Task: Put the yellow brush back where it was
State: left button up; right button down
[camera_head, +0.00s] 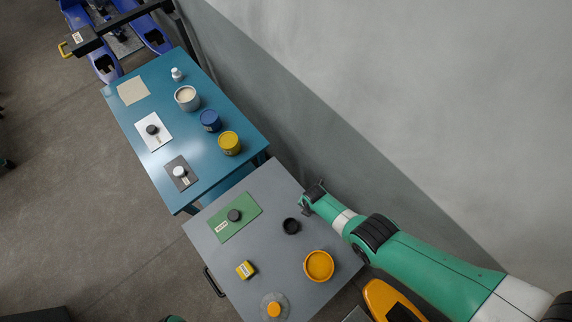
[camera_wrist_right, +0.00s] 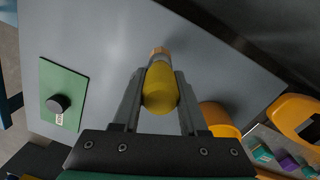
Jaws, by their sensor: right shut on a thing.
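My right gripper (camera_head: 311,200) is above the right back edge of the grey table in the head view. In the right wrist view its two fingers are shut on the yellow brush (camera_wrist_right: 161,90). The brush's rounded yellow end faces the camera, and a tan part (camera_wrist_right: 159,52) shows beyond it. I cannot make out the brush in the head view. A small black round holder (camera_head: 291,226) stands on the grey table, just below and left of the gripper; whether the brush was there cannot be told. My left gripper is not in view.
The grey table (camera_head: 266,242) carries a green mat (camera_head: 247,208) with a dark knob, a yellow block (camera_head: 245,270) and an orange bowl (camera_head: 318,266). A blue table (camera_head: 157,97) with several tins stands beyond. A wall (camera_head: 400,110) rises close on the right.

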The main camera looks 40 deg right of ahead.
jog(key=a+r+n+p, duration=0.1)
jog(key=a+r+p, duration=0.1)
jog(key=a, duration=0.6)
jog(key=shift+r+g, duration=0.4)
jog(key=shift+r, duration=0.35)
